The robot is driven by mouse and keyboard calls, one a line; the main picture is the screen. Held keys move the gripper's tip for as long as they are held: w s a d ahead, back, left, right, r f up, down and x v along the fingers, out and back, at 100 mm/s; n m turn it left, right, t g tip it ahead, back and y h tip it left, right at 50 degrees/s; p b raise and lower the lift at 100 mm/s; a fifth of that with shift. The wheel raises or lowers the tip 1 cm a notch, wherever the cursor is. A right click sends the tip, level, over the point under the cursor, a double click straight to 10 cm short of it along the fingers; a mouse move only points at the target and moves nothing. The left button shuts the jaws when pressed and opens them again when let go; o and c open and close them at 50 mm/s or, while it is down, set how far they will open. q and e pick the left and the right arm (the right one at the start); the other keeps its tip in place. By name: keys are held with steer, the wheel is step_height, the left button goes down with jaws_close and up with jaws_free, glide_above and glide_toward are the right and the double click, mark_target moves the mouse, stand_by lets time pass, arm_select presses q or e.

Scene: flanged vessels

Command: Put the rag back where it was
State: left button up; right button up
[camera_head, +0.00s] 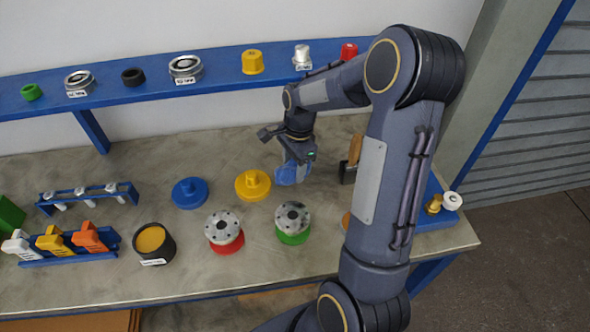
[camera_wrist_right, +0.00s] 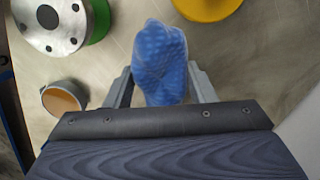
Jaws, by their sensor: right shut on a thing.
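The rag (camera_head: 291,174) is a crumpled blue cloth. My right gripper (camera_head: 297,158) is shut on it over the back middle of the workbench (camera_head: 330,190). In the right wrist view the rag (camera_wrist_right: 160,55) sits between the two fingers of the gripper (camera_wrist_right: 160,85) and sticks out past their tips. It hangs low; I cannot tell whether it touches the bench. A yellow flanged cover (camera_head: 253,185) stands just left of it. My left gripper is not in view.
Red (camera_head: 225,233) and green (camera_head: 293,223) flanged vessels stand in front. A blue cover (camera_head: 189,193) and a black tub (camera_head: 153,244) are farther left. A wooden-handled tool (camera_head: 354,150) stands right of the rag. A blue shelf (camera_head: 215,88) carries several caps behind. My right arm hides part of the bench.

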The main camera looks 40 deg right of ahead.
mark_target(295, 166)
steer(key=f, duration=0.1)
steer(key=w+d+f, duration=0.1)
steer(key=d+f, duration=0.1)
steer(key=shift+w, duration=0.4)
step_height(295, 166, down, 3)
steer(key=shift+w+f+p, duration=0.1)
steer(key=shift+f+p, duration=0.1)
steer(key=shift+p, duration=0.25)
steer(key=shift+f, duration=0.1)
steer(key=o, duration=0.9)
steer(key=shift+o, duration=0.2)
